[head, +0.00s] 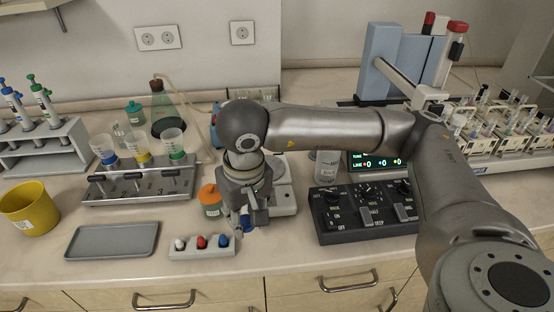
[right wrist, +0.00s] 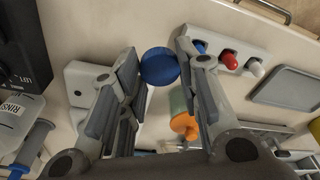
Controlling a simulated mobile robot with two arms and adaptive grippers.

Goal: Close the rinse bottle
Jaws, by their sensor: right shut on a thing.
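My right gripper (head: 247,224) hangs low over the front of the bench, right of a small rack. It is shut on a round blue cap (right wrist: 160,66), which sits between the fingertips in the right wrist view. I cannot tell whether the cap touches the bench. The rinse bottle (head: 327,165) stands farther back to the right, partly hidden by my right arm. Its label and pale body show at the left edge of the right wrist view (right wrist: 14,115), apart from the gripper. Its mouth is hard to make out. My left gripper is not in view.
The white rack (head: 202,253) with white, red and blue pieces is close left of the gripper. An orange-capped bottle (head: 211,203) stands just behind it. A black control box (head: 335,226) is to the right. A grey tray (head: 112,240) lies at left.

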